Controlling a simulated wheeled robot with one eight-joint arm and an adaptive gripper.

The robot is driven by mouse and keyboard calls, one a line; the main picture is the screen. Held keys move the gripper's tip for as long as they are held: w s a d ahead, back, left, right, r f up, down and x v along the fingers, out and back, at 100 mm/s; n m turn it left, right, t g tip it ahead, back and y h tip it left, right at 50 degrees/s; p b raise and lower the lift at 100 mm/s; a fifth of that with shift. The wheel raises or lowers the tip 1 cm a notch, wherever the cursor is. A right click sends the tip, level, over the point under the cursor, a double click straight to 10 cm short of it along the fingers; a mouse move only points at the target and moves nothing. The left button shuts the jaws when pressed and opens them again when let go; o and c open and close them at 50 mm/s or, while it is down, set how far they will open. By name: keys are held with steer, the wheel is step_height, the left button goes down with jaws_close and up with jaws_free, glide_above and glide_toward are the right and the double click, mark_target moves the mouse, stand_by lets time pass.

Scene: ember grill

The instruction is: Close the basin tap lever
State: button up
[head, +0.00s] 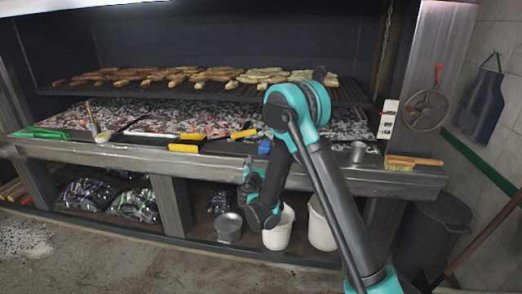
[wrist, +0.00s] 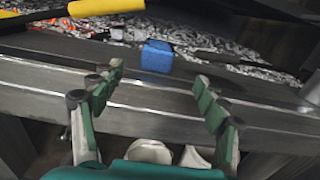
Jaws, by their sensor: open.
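No basin tap or lever can be made out in either view. My gripper (wrist: 158,77) is open and empty in the wrist view, its two green-padded fingers spread apart over the front ledge of the grill. In the head view my arm hangs in front of the grill, and its fingers are too small and hidden to make out. A blue block, like a sponge (wrist: 156,56), lies on the ledge beyond the fingertips, not touched by them. It also shows in the head view (head: 264,146).
Embers (head: 140,115) lie behind the ledge (head: 110,153), below a rack of bread (head: 200,76). Yellow-handled tools (head: 184,148), a metal cup (head: 357,152) and a brush (head: 412,161) rest along the front. White buckets (head: 280,230) stand below.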

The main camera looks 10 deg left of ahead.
steer(key=w, duration=1)
steer(key=shift+w+d, duration=0.2)
steer(key=shift+w, duration=0.1)
steer(key=shift+w+a+r, duration=0.1)
steer(key=shift+w+r, duration=0.05)
steer(key=shift+w, duration=2.5)
steer(key=shift+c, duration=0.5)
steer(key=c, duration=1.1)
steer(key=shift+r, duration=0.1)
